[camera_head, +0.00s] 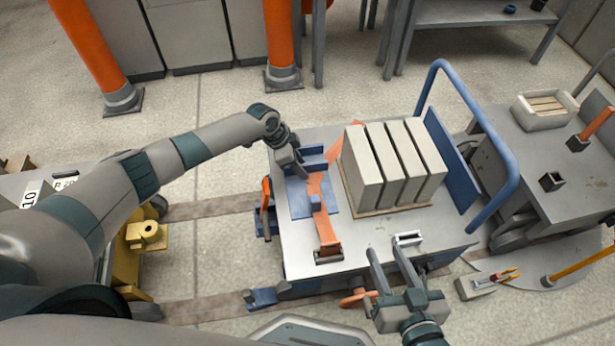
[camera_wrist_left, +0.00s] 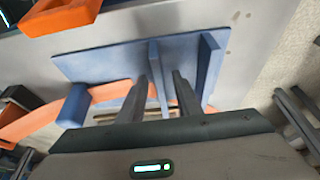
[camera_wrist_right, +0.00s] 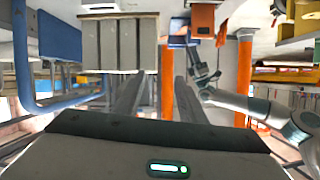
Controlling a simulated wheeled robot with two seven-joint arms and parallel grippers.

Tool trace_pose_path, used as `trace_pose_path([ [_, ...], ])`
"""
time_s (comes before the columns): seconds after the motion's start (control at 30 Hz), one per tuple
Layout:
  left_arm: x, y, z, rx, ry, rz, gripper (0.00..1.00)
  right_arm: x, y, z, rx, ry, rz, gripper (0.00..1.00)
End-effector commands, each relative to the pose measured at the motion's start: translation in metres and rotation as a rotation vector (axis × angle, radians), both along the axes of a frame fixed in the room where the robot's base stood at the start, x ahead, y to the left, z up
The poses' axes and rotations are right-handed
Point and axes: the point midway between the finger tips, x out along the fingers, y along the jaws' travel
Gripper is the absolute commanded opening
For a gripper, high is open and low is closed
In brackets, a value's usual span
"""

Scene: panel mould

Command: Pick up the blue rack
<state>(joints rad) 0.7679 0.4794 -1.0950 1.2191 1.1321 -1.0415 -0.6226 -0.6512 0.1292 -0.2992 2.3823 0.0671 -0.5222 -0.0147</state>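The blue rack (camera_head: 302,203) lies on the cart top, a flat blue plate with upright blue walls. An orange arm-shaped piece (camera_head: 326,228) lies across it. In the left wrist view the rack's plate (camera_wrist_left: 105,63) and a tall upright wall (camera_wrist_left: 209,65) show. My left gripper (camera_head: 299,172) is low over the rack; its open fingers (camera_wrist_left: 160,82) point at it, with one upright seemingly between them. Whether they touch it is unclear. My right gripper (camera_head: 392,262) is open and empty at the cart's front edge; its spread fingers show in the right wrist view (camera_wrist_right: 158,88).
Several pale upright slabs (camera_head: 400,165) stand on the cart (camera_head: 370,243) right of the rack. A blue handrail (camera_head: 487,130) bounds its right end. A side table (camera_head: 540,200) stands at right.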

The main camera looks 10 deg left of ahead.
Motion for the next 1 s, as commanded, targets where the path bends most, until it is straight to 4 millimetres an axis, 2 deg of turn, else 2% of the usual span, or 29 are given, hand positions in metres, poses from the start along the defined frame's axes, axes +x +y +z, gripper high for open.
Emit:
trace_pose_path([
  [0.17, 0.0, 0.0, 0.0, 0.0, 0.0, 0.0, 0.29, 0.0, 0.0, 0.0, 0.0, 0.0, 0.0, 0.37],
  [0.2, 0.0, 0.0, 0.0, 0.0, 0.0, 0.0, 0.19, 0.0, 0.0, 0.0, 0.0, 0.0, 0.0, 0.37],
  [0.3, 0.0, 0.0, 0.0, 0.0, 0.0, 0.0, 0.0, 0.0, 0.0, 0.0, 0.0, 0.0, 0.0, 0.37],
  [0.73, 0.001, 0.0, 0.005, -0.001, -0.002, 0.0, 0.0, -0.001, 0.0, -0.001, -0.002, 0.009, 0.002, 0.37],
  [0.87, 0.001, 0.0, 0.015, -0.002, -0.002, -0.001, 0.0, -0.004, -0.004, -0.008, -0.014, 0.053, 0.0, 0.37],
  [1.0, 0.001, 0.0, 0.033, -0.003, -0.004, 0.0, 0.0, -0.01, -0.008, -0.019, -0.033, 0.126, 0.0, 0.37],
])
